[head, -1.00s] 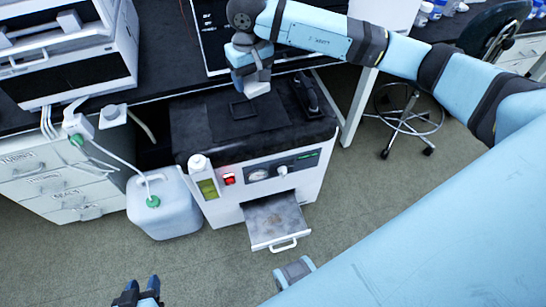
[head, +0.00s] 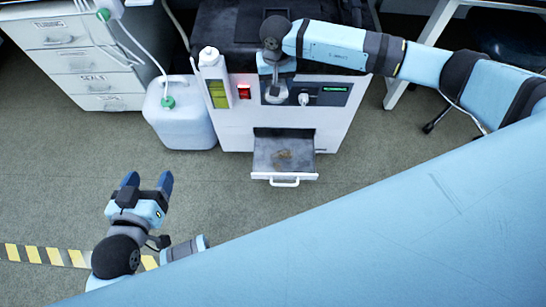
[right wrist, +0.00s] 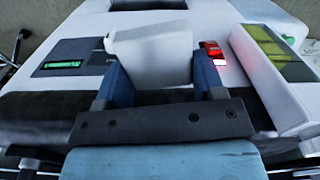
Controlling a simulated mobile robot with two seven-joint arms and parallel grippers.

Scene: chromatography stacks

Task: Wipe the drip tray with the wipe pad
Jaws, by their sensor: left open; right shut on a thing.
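The drip tray (head: 262,160) sticks out of the low opening in the front of the white machine, with a brown stain (head: 283,155) on its floor. My right gripper (head: 276,94) is in front of the machine's panel, above and apart from the tray. In the right wrist view, the right gripper (right wrist: 158,82) is shut on a white block-like piece, the wipe pad (right wrist: 150,55). The pad is hard to make out in the head view. My left gripper (head: 148,182) is open and empty above the floor, left of the tray.
The white machine (head: 232,128) has a red switch (head: 244,92) and a bottle (head: 210,62) on its front left. A white jug (head: 180,125) stands beside it. Drawers (head: 90,75) are at the upper left. The floor before the tray is clear.

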